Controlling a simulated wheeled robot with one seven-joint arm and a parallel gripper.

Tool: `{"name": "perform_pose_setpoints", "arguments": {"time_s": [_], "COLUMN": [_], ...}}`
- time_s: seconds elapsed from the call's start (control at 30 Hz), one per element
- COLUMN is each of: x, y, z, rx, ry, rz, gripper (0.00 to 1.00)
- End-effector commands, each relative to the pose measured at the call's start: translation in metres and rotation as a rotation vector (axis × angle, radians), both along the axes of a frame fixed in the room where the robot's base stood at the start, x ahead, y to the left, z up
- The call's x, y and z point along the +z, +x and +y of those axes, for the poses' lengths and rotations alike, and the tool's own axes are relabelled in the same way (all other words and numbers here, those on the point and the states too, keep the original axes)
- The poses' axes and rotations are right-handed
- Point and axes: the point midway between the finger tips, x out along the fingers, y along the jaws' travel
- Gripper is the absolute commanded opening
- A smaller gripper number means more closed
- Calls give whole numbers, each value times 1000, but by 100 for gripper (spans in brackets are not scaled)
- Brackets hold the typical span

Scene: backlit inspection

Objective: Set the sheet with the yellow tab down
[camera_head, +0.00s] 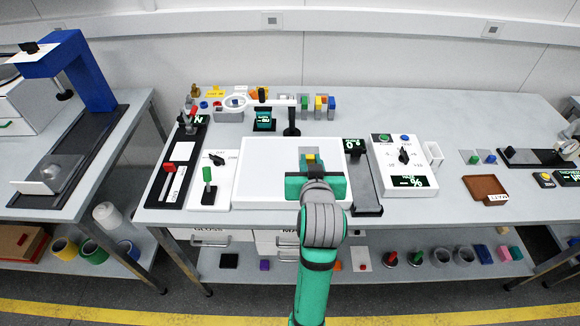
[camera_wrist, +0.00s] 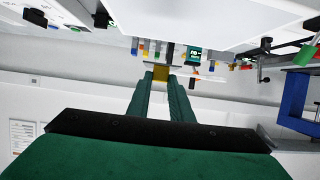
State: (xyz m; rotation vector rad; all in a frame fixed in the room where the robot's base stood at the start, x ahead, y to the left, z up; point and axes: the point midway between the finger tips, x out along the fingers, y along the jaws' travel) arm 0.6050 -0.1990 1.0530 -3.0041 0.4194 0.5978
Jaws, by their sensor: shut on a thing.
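The yellow tab (camera_head: 310,157) sits between the fingertips of my gripper (camera_head: 311,166), which is shut on it. The tab also shows between the fingers in the wrist view (camera_wrist: 161,73). A small grey sheet (camera_head: 308,149) shows just beyond the tab in the head view; my gripper hides part of it. Sheet and gripper are in front of the right part of the white light panel (camera_head: 265,165). I cannot tell whether the sheet touches the panel or is held above it.
A ring magnifier on a stand (camera_head: 291,122) rises behind the panel. A black device (camera_head: 361,180) and a white control box (camera_head: 402,166) stand to the right. A green-handled lever (camera_head: 208,180) stands to the left. Several small coloured pieces line the back. The panel's left part is clear.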

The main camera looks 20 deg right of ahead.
Motion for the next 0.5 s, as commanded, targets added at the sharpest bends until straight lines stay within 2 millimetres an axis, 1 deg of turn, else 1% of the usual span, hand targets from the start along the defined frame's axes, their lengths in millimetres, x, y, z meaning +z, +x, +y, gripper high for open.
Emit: {"name": "perform_pose_setpoints", "arguments": {"time_s": [0.03,0.17,0.2,0.3,0.4,0.5], "x": [-6,-18,-27,-44,-56,-63], "y": [11,37,42,55,65,71], "z": [4,14,16,21,26,28], "rx": [2,3,4,4,6,6], "ry": [0,0,1,1,0,-1], "rz": [4,3,5,4,3,1], "gripper": [0,0,0,0,0,0]}}
